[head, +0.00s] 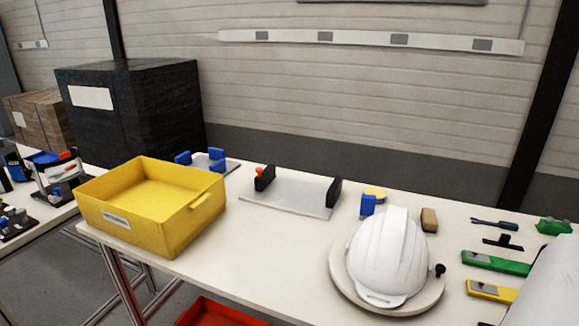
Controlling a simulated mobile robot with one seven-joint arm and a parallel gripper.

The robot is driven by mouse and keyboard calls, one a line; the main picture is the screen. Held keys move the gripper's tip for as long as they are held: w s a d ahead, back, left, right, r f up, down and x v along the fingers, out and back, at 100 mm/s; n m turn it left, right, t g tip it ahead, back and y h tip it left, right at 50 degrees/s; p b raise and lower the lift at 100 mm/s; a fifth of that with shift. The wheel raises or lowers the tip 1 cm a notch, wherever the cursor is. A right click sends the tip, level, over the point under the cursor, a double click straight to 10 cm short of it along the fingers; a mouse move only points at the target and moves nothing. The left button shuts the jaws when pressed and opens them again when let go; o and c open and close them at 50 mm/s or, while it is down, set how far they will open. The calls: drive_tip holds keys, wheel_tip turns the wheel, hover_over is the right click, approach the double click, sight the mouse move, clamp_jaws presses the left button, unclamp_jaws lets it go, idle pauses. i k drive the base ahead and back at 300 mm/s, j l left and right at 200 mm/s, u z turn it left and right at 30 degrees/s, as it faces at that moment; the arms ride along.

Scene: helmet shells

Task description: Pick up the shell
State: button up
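A white helmet shell (388,257) sits on a round, pale base plate (432,292) on the white table, right of centre in the head view. The shell has a raised ridge along its top. A small black knob stands at the right edge of the plate. My gripper does not show in this view. A pale, rounded shape at the lower right edge is cut off by the frame, and I cannot tell what it is.
A yellow bin (152,205), which looks empty, stands on the table (270,240) at left. Behind are a grey plate with black end blocks (290,195), blue clamps (202,158) and a tan block (429,220). Green (495,263) and yellow tools lie at right. Table between bin and shell is clear.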

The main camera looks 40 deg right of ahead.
sight(388, 262)
drive_tip(key=k+l+z, duration=0.1)
drive_tip(key=z, duration=1.45)
